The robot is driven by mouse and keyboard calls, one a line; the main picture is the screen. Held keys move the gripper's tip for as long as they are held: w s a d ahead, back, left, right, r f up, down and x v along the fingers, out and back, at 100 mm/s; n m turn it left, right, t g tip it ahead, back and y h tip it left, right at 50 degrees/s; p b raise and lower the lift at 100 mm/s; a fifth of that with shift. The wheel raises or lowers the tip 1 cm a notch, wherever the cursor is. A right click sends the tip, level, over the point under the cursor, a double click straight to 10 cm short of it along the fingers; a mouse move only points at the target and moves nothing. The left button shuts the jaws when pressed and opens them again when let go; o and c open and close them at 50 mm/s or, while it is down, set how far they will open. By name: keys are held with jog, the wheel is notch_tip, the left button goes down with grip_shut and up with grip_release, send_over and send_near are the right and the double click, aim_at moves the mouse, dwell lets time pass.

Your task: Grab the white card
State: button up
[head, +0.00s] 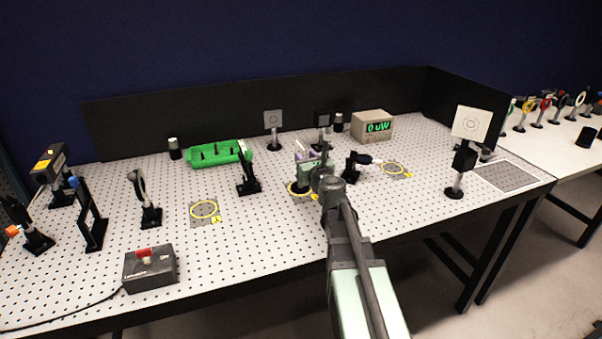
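A square white card (471,123) with a faint ring printed on it stands upright at the right of the breadboard table. A black mount and a silver post on a round base hold it. A smaller, greyer card (273,117) stands on a post at the back middle. My gripper (308,160) is over the middle of the table, above a yellow ring mark, apart from both cards. My own wrist partly hides it and its fingers are too small to read.
Black optic mounts (248,172) stand around the arm, with another (354,167) just right of it. A green tray (219,153) and a power meter (374,126) are at the back. A grey box with a red button (150,269) is front left. Black panels close the rear.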

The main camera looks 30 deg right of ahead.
aim_at(300, 150)
jog(key=w, duration=0.5)
jog(key=shift+w+d+r, duration=0.1)
jog(key=shift+d, duration=0.15)
grip_shut()
dwell(1.1)
